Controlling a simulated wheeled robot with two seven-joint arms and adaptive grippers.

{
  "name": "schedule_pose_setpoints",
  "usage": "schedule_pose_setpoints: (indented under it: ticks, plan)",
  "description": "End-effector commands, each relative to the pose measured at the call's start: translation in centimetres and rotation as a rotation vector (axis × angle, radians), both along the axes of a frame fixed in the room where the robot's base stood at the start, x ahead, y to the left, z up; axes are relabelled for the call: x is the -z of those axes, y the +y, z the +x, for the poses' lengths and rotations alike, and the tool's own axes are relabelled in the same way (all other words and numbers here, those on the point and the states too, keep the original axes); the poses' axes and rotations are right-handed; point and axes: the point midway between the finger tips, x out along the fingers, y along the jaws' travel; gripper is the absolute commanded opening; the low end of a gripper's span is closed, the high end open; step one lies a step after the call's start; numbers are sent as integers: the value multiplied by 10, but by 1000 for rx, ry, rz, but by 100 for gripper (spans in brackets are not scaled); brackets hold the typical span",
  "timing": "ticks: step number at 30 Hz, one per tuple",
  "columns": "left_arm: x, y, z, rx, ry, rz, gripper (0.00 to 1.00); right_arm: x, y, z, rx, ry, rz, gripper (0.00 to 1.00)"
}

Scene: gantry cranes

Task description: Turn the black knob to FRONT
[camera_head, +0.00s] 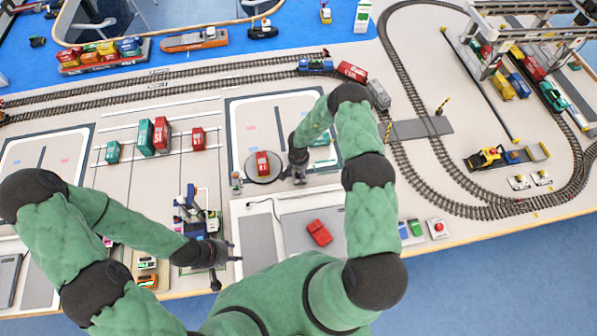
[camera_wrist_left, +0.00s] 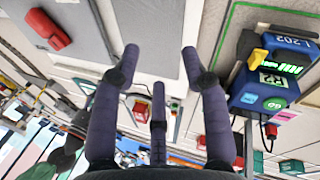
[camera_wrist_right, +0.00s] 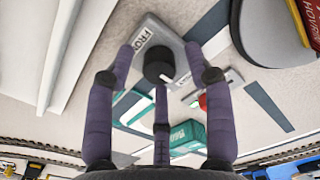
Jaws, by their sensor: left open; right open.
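The black knob (camera_wrist_right: 158,64) sits on a grey plate in the right wrist view. The plate's label (camera_wrist_right: 142,40) is partly covered by a finger, with "FRO" readable. My right gripper (camera_wrist_right: 160,60) is open, its fingers spread around the knob in that view; I cannot tell whether they touch it. In the head view, my right gripper (camera_head: 298,178) is low beside the round turntable and hides the knob. My left gripper (camera_head: 228,262) is open and empty near the table's front edge. It also shows in the left wrist view (camera_wrist_left: 160,60).
A red container (camera_head: 263,164) sits on the turntable just left of my right gripper. A teal container (camera_wrist_right: 187,137) and a red button (camera_wrist_right: 203,101) lie near the knob plate. A blue machine (camera_wrist_left: 272,75) stands beside my left gripper. A red block (camera_head: 320,232) lies in front.

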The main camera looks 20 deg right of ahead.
Motion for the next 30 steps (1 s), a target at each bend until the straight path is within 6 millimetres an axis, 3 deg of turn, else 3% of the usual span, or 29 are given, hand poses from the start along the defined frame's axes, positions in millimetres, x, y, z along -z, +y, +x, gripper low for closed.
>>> schedule_pose_setpoints:
  ticks: [5,11,22,30]
  plan:
    - [0,0,0,0,0,0,45,0,0,0,0,0,0,53]
    - [0,0,0,0,0,0,45,0,0,0,0,0,0,0]
    - [0,0,0,0,0,0,45,-1,0,1,33,-2,0,0]
    - [0,0,0,0,0,0,45,-1,0,1,184,-4,0,0]
